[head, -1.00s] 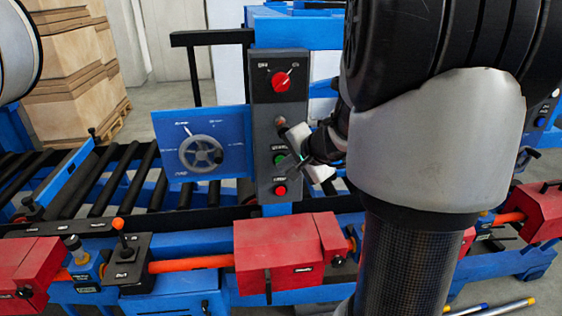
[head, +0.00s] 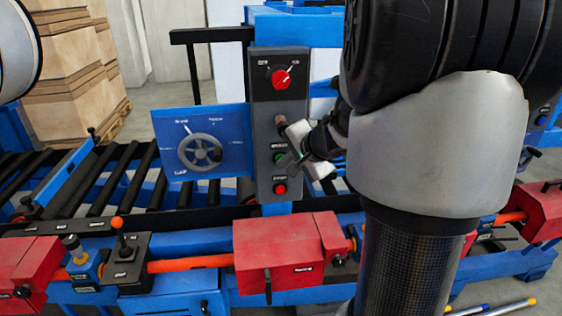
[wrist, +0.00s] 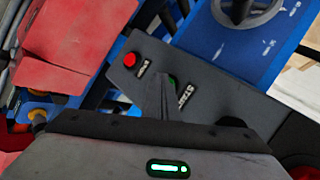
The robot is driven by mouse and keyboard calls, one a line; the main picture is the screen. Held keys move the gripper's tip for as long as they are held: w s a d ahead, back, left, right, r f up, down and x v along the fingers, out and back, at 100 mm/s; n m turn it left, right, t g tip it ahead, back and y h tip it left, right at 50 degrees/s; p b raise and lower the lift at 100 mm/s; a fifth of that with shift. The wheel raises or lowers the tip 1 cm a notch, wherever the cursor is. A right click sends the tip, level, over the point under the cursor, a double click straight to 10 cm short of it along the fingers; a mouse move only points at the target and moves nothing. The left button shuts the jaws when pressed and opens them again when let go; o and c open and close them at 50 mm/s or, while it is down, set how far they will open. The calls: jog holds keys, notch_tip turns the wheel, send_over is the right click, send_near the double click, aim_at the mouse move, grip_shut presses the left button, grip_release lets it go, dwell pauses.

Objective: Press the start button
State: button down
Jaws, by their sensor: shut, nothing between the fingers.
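The dark upright control panel (head: 262,130) carries the green start button (head: 280,156), with a red button (head: 280,189) below it. My gripper (head: 288,163) is shut and empty, its fingertips right at the green button from the right side. In the wrist view the shut fingers (wrist: 166,88) partly cover the green button (wrist: 173,79), beside the START label (wrist: 184,95). I cannot tell whether the tips touch the button. The red button (wrist: 131,59) is clear of the fingers.
A red rotary knob (head: 281,79) sits at the top of the panel. A blue plate with a grey handwheel (head: 200,152) stands just left of it. Red clamp blocks (head: 275,250) and a small lever box (head: 120,258) line the rail in front.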

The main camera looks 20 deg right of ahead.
jog(key=shift+s, duration=0.2)
jog(key=s, duration=0.2)
jog(key=s+a+b, duration=0.1)
jog(key=s+b, duration=0.1)
jog(key=s, duration=0.1)
jog(key=shift+s+a, duration=0.35)
jog(key=shift+a, duration=0.05)
dwell(0.5)
